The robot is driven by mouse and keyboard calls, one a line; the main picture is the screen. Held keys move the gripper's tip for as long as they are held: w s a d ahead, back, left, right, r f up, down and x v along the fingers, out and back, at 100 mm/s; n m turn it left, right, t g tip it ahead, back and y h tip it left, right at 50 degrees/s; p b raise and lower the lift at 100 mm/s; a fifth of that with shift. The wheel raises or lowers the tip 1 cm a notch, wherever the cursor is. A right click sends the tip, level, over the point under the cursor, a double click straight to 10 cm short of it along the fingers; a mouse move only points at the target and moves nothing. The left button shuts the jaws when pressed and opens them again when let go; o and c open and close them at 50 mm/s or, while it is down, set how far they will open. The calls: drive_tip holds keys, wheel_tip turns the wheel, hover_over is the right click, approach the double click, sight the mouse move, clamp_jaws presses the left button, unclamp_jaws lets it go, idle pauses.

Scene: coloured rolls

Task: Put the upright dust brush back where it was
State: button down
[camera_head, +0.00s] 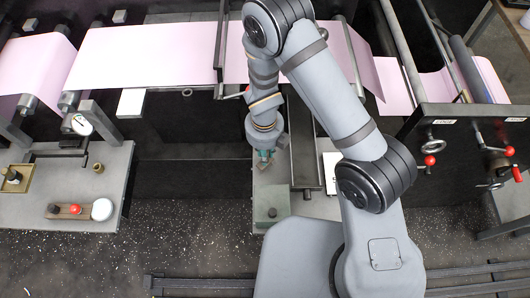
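My gripper (264,158) points down over the left part of the small grey-green table (270,192) in the middle. It is small and dark in this view, and I cannot tell whether its fingers are open or shut, or whether they hold anything. I cannot make out a dust brush for certain. My arm hides part of the table's right side.
Pink web (150,55) runs over rollers behind. The left table (30,210) holds a strip with knobs (66,211), a white disc (102,209) and a brass piece (15,178).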

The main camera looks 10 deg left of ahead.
drive_tip(key=shift+f+b, duration=0.5)
drive_tip(key=shift+f, duration=0.1)
drive_tip(key=c, duration=1.5)
unclamp_jaws()
drive_tip(key=shift+c, duration=0.2)
drive_tip(key=shift+r, duration=0.1)
